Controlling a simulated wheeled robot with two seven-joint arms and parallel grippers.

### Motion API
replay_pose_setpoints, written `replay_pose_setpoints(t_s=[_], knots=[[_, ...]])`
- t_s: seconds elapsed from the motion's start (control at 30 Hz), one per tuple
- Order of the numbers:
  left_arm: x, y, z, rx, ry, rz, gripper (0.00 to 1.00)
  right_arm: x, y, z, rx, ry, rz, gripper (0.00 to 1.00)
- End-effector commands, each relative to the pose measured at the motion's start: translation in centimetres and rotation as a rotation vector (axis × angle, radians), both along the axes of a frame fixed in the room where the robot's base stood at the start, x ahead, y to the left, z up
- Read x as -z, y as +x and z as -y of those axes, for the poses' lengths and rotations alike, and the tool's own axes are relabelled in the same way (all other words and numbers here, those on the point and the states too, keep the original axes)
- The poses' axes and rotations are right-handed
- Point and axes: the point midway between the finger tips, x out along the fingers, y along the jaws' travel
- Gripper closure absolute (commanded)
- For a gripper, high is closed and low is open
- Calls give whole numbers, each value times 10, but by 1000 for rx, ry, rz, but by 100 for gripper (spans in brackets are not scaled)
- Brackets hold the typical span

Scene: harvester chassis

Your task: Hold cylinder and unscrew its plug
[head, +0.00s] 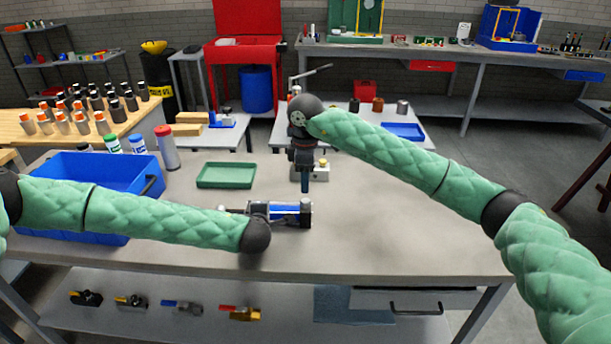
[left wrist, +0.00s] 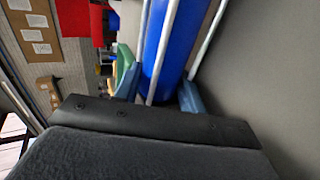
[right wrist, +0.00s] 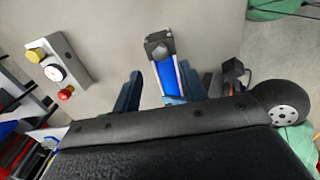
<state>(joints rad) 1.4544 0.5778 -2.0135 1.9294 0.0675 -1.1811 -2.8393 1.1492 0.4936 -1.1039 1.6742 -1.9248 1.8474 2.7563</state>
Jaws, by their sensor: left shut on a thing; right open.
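The cylinder (head: 284,209), with a blue body, silver rods and dark end caps, lies over the front middle of the table. My left gripper (head: 266,211) is shut on its body; the left wrist view shows the blue barrel (left wrist: 172,50) between the fingers (left wrist: 158,88). My right gripper (head: 305,184) is open, pointing down just behind the cylinder's right end. In the right wrist view its fingers (right wrist: 158,90) are apart, with the cylinder (right wrist: 167,74) in the gap's line of sight. A grey round piece, perhaps the plug (right wrist: 163,47), shows on the end cap.
A blue bin (head: 77,165) stands at the left and a green tray (head: 227,175) behind the cylinder. A small device with a yellow knob, dial and red button (right wrist: 57,66) is behind my right gripper. Bottles (head: 166,147) stand at the back left. The table's right side is clear.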

Motion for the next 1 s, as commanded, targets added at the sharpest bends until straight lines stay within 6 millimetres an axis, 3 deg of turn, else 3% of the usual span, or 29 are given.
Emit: replay_pose_setpoints(t_s=[0.5,0.87,1.0], knots=[[2,-1,0,1,1,-3,100,64,0,0,-1,-1,-1,57],[2,-1,0,1,1,-3,100,72,0,0,-2,-1,0,57],[2,-1,0,1,1,-3,100,72,0,0,-2,-1,0,83]])
